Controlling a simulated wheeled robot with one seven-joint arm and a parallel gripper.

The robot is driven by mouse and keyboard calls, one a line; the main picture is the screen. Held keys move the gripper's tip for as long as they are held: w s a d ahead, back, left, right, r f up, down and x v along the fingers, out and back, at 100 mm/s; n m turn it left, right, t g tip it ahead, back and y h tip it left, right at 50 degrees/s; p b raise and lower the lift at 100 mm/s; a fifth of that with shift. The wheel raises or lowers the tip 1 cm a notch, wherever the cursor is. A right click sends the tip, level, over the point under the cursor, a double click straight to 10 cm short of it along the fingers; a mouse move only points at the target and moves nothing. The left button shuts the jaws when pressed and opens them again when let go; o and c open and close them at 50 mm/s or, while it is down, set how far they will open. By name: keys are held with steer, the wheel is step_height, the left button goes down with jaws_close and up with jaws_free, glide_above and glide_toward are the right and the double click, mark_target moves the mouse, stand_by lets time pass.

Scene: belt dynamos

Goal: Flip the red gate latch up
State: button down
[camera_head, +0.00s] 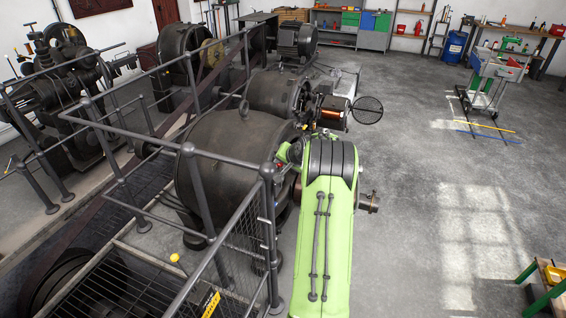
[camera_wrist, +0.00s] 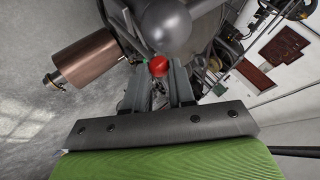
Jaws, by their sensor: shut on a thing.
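The red gate latch shows as a round red knob (camera_wrist: 158,66) in the wrist view, between the tips of my gripper (camera_wrist: 160,82). My gripper is shut on it. A grey round post top (camera_wrist: 167,25) stands just beyond the knob. In the head view the latch is a small red spot (camera_head: 279,166) beside the top of the gate post (camera_head: 267,172), at the near end of the railing. My green arm covers most of the gripper there, and the latch's lever and pivot are hard to make out.
Grey railings and a mesh gate panel (camera_head: 245,235) run left of my arm. Large dark dynamos (camera_head: 232,150) stand behind the post. A copper-coloured cylinder (camera_wrist: 88,58) is at left in the wrist view. The concrete floor (camera_head: 440,160) to the right is mostly clear.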

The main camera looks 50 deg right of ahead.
steer(key=shift+d+r, duration=0.3)
steer(key=shift+r, duration=0.15)
steer(key=c, duration=1.4)
jaws_free()
steer(key=shift+o, duration=0.9)
steer(key=shift+w+d+f, duration=0.1)
steer(key=shift+w, duration=0.05)
steer(key=b+v, duration=0.2)
steer(key=v, duration=1.3)
steer(key=shift+s, duration=0.2)
